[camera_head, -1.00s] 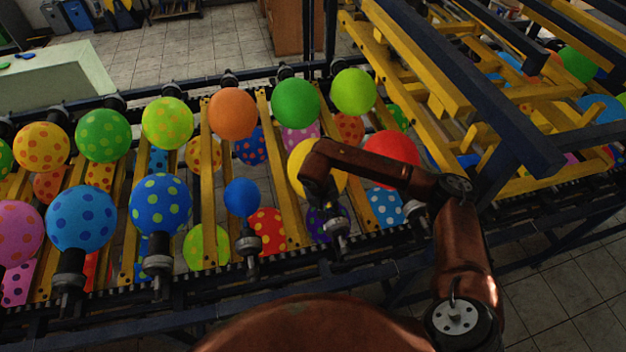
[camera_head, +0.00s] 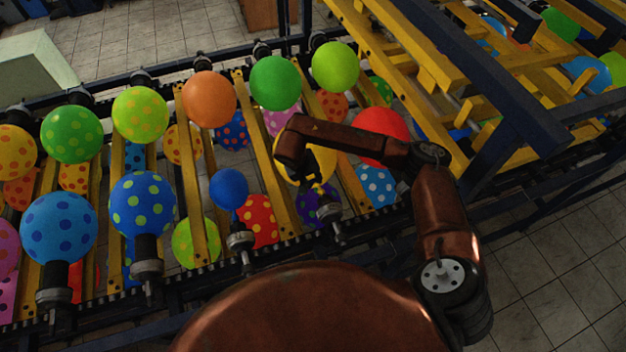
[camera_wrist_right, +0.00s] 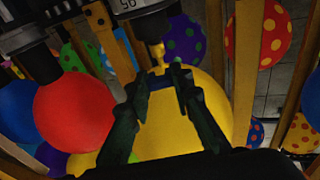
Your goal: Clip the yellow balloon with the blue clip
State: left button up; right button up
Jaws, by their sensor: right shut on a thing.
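The yellow balloon (camera_head: 322,160) sits on a nozzle at the near row of the rack, partly hidden behind my right arm. In the right wrist view the yellow balloon (camera_wrist_right: 185,130) fills the middle, its neck end at a brass-coloured nozzle tip. My right gripper (camera_wrist_right: 157,80) has its two dark fingers over the balloon, tips at its neck. They are shut on a small dark blue piece, the blue clip (camera_wrist_right: 158,83), at the neck. Whether the clip grips the neck cannot be told. In the head view my right gripper (camera_head: 314,188) is small and dark beside the balloon. My left gripper is out of view.
A small blue balloon (camera_head: 229,188) is left of the yellow one and a red balloon (camera_head: 381,136) is behind my arm. Several dotted balloons stand on the rack. Yellow and dark blue frames (camera_head: 480,90) rise at the right. Tiled floor (camera_head: 560,270) is clear at lower right.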

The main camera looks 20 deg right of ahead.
aim_at(320, 188)
jog(key=shift+d+f, duration=0.2)
jog(key=shift+f, duration=0.25)
jog(key=shift+w+d+f+b, duration=0.15)
jog(key=shift+w+f+b, duration=0.05)
jog(key=shift+f+b, duration=0.3)
jog(key=shift+w+d+f, duration=0.15)
jog(key=shift+d+f, duration=0.05)
jog(key=shift+f, duration=0.2)
jog(key=shift+b+x, duration=0.8)
jog(key=shift+x, duration=1)
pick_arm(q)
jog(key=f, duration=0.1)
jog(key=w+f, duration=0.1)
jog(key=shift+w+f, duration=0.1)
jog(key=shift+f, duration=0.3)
pick_arm(e)
jog(key=shift+w+r, duration=0.1)
jog(key=shift+w, duration=0.1)
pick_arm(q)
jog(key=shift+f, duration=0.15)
pick_arm(e)
jog(key=shift+s, duration=0.1)
pick_arm(q)
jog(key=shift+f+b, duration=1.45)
jog(key=shift+b, duration=0.25)
pick_arm(e)
jog(key=shift+x, duration=1.5)
grip_shut()
